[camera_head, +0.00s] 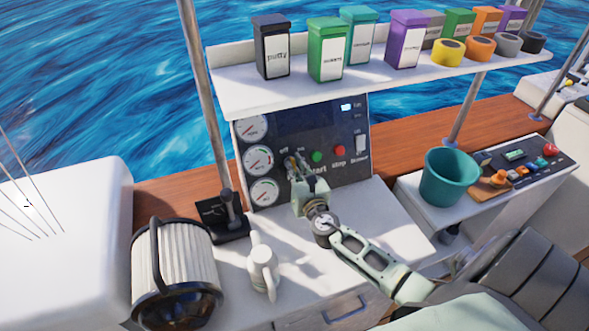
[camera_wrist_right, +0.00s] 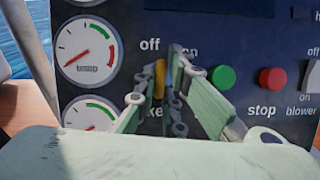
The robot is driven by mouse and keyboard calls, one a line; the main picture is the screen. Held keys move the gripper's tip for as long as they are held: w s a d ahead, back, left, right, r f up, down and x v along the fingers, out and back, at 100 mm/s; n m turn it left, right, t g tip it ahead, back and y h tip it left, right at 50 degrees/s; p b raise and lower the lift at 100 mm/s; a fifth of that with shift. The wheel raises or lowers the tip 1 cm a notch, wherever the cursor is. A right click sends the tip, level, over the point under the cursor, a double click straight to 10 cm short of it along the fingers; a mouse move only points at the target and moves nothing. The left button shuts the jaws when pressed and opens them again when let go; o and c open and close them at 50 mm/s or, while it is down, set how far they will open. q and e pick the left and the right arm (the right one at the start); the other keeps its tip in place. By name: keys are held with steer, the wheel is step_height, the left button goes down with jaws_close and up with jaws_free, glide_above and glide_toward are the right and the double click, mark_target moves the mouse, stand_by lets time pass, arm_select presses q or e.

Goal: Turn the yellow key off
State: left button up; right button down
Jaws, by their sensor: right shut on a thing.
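The yellow key (camera_wrist_right: 160,78) shows in the right wrist view on the dark control panel, below the "off" and "on" labels. It looks roughly upright, with its top near the "off" label. My right gripper (camera_wrist_right: 170,80) is at the panel with its fingers closed around the key. In the head view my right gripper (camera_head: 297,165) reaches the panel (camera_head: 300,118) and mostly hides the key. My left gripper is in neither view.
Right of the key are a green start button (camera_wrist_right: 222,78) and a red stop button (camera_wrist_right: 272,80). Gauges (camera_wrist_right: 87,52) stand to its left. A shelf (camera_head: 235,92) overhangs the panel.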

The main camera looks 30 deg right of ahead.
steer(key=shift+f+n+y, duration=0.15)
steer(key=shift+n+y, duration=0.15)
steer(key=shift+n, duration=0.5)
steer(key=c, duration=1.8)
jaws_free()
steer(key=shift+c, duration=0.2)
steer(key=shift+s, duration=0.1)
steer(key=v, duration=1.1)
steer(key=shift+s, duration=0.4)
steer(key=shift+a, duration=0.1)
